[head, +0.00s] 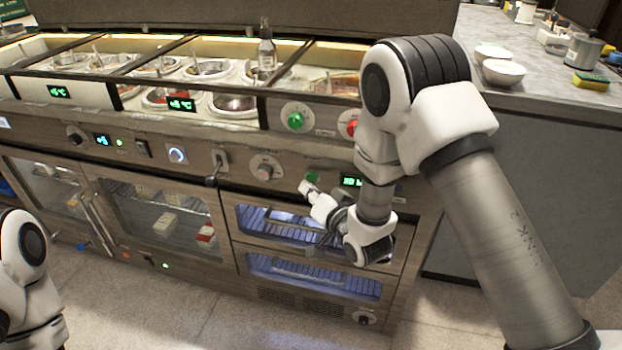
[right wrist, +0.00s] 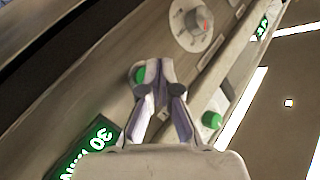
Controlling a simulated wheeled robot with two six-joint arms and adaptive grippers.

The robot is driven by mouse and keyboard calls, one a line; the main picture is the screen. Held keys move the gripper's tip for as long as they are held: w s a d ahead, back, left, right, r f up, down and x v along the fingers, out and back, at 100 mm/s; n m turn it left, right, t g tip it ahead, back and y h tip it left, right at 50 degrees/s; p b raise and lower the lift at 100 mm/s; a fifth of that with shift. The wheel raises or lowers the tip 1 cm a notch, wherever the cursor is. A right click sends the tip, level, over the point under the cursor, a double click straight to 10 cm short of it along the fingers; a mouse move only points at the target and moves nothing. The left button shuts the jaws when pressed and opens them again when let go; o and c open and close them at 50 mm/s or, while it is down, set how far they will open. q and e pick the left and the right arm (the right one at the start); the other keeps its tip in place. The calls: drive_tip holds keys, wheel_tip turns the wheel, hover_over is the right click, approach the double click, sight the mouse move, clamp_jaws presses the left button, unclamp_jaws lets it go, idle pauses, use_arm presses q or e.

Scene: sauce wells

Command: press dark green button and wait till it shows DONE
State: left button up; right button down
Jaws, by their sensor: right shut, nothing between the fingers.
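A dark green button (head: 312,177) sits on the front panel beside a small black display (head: 351,181) with green text. In the right wrist view the button (right wrist: 138,76) shows partly behind a fingertip, and the display (right wrist: 88,152) seems to read 30 with a time unit. My right gripper (head: 305,187) is shut and empty, its tips right at the button in the head view. In the right wrist view the gripper (right wrist: 153,70) overlaps the button; I cannot tell whether it touches or presses it. My left gripper is out of view.
A brighter green button (head: 295,121) and a red one (head: 352,127) sit on the upper panel. A grey dial (head: 265,167) is left of the dark green button. Glass drawers (head: 315,275) lie below. Sauce wells (head: 210,68) and a bottle (head: 266,48) are above.

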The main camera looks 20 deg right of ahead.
drive_tip(key=shift+w+d, duration=0.25)
drive_tip(key=shift+w, duration=0.1)
drive_tip(key=shift+w+d, duration=0.25)
drive_tip(key=shift+w, duration=0.15)
idle(0.7)
drive_tip(key=shift+s, duration=0.1)
drive_tip(key=shift+s+a, duration=0.5)
drive_tip(key=shift+s, duration=0.15)
drive_tip(key=s+a, duration=0.2)
drive_tip(key=s+p, duration=0.1)
drive_tip(key=s, duration=0.1)
drive_tip(key=shift+s+a, duration=0.1)
drive_tip(key=shift+a, duration=0.3)
idle(0.6)
